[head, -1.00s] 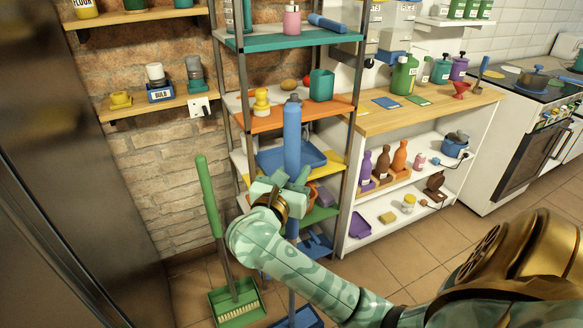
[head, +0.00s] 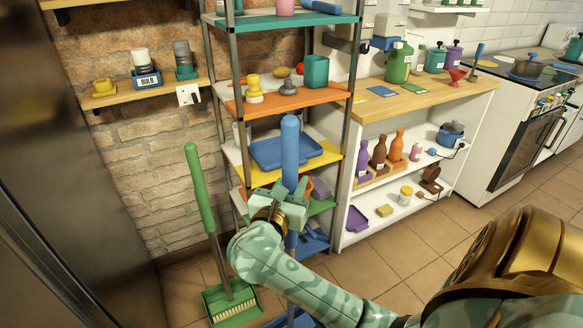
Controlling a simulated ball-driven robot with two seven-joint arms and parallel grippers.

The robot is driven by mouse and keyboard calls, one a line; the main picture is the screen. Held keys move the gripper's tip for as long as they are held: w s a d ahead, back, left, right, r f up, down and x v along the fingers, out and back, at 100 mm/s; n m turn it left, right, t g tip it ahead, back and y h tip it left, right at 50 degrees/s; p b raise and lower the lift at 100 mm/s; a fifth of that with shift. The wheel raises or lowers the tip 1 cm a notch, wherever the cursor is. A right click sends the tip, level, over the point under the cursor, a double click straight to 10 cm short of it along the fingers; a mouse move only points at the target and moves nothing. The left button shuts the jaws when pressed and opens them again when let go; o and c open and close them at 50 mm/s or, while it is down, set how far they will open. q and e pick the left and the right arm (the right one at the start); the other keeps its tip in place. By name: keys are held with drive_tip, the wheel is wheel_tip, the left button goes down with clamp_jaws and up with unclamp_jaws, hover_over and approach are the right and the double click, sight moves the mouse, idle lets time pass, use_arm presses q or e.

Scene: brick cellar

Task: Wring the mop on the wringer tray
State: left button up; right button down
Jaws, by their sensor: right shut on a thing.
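The mop's blue handle (head: 290,150) stands nearly upright in front of the shelf rack. My right gripper (head: 284,205) is shut around this handle, well below its top. The lower handle runs down behind my right arm. A blue piece (head: 296,318) shows at the bottom edge below it, mostly cut off; I cannot tell whether it is the wringer tray or part of the mop. The mop's head is not clearly visible. My left gripper is out of view.
The shelf rack (head: 252,160) holds a blue tray (head: 270,152) close behind the handle. A white shelf unit (head: 352,215) stands to the right. Tiled floor (head: 425,245) is clear in front of it.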

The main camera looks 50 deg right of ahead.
sight(287, 155)
drive_tip(key=shift+f, duration=0.1)
idle(0.3)
